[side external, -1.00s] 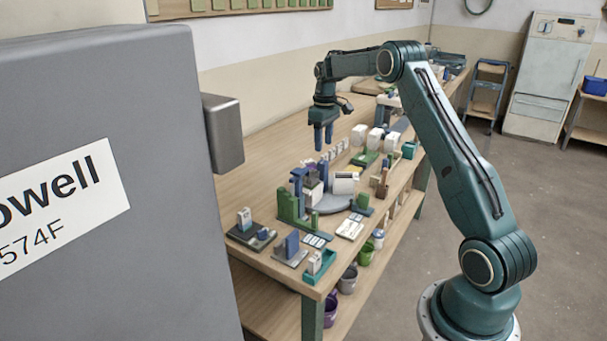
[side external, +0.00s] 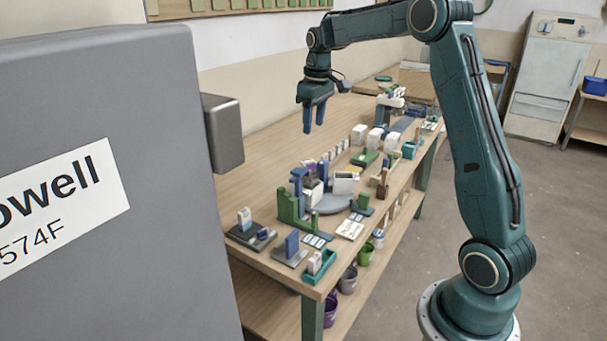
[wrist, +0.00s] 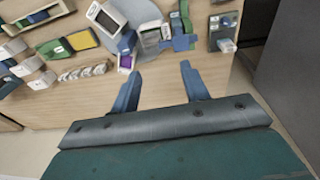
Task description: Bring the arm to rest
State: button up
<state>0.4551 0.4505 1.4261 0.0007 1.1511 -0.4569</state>
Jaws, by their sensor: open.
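My gripper (side external: 314,115) hangs above the wooden workbench (side external: 262,152) in the side external view, its two blue fingers pointing down. It is clear of everything on the bench. In the wrist view my gripper (wrist: 162,88) shows its two fingers spread apart with nothing between them.
Green and blue fixtures (side external: 290,205) and a round grey disc (side external: 331,205) stand on the bench below. White blocks (side external: 375,138) stand farther back. Buckets (side external: 348,280) sit under the front edge. A large grey cabinet (side external: 100,230) fills the left foreground.

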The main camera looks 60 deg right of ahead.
jog(key=s+a+r+t, duration=0.1)
jog(key=s+a+r, duration=0.3)
jog(key=s+a, duration=0.25)
jog(key=s+a+r+t, duration=0.1)
jog(key=s+a+r, duration=0.3)
jog(key=s+a, duration=0.3)
jog(key=s+a+f+t, duration=0.1)
jog(key=s+a+f, duration=0.1)
jog(key=s+a, duration=0.2)
jog(key=s+a+f+t, duration=0.1)
jog(key=s+a, duration=0.4)
jog(key=s, duration=0.6)
jog(key=shift+f+t+y, duration=0.3)
jog(key=shift+f, duration=0.6)
jog(key=shift+a, duration=0.1)
jog(key=shift+c, duration=0.3)
